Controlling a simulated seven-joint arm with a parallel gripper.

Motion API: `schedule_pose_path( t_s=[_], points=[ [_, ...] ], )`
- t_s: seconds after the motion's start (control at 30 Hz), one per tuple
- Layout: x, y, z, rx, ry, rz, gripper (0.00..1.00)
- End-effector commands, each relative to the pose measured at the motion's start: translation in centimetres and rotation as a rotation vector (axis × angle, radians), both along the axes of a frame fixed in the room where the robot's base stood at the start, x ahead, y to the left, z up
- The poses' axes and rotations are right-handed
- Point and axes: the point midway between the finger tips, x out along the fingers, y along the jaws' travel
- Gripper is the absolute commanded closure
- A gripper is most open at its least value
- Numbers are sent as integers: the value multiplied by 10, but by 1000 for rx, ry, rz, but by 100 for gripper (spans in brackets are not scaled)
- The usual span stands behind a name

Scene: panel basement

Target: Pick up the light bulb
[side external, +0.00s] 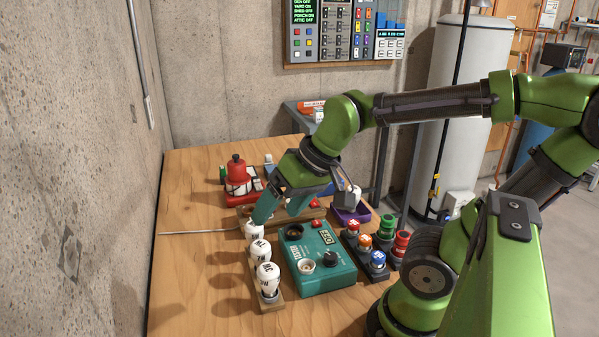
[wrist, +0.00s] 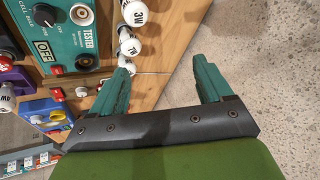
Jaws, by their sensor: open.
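Several white light bulbs stand in a row on a narrow wooden holder in the side view: a near bulb (side external: 267,275), a middle bulb (side external: 260,250) and a far bulb (side external: 255,229). In the wrist view they show as a bulb marked 3W (wrist: 135,12), one marked 7W (wrist: 128,42) and a third (wrist: 126,63) beside the left fingertip. My gripper (side external: 281,210) is open and empty, its teal fingers pointing down near the far bulb. In the wrist view my gripper (wrist: 164,74) has nothing between its fingers. Whether a finger touches the far bulb cannot be told.
A teal tester (side external: 318,262) stands right of the bulb row. A purple tray (side external: 350,216) with a white bulb (side external: 354,196) lies behind it. A rack with coloured items (side external: 366,247) is at right, a red device (side external: 236,177) at back left. The front left tabletop is clear.

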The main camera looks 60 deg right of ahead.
Motion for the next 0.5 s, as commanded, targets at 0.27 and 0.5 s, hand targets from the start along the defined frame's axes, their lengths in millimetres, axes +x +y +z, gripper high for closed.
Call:
schedule_pose_path(
  t_s=[0.27, 0.5],
  points=[
    [63, -28, -27, -169, 304, 229, 21],
    [92, -48, -30, -278, 450, 482, 21]
  ],
)
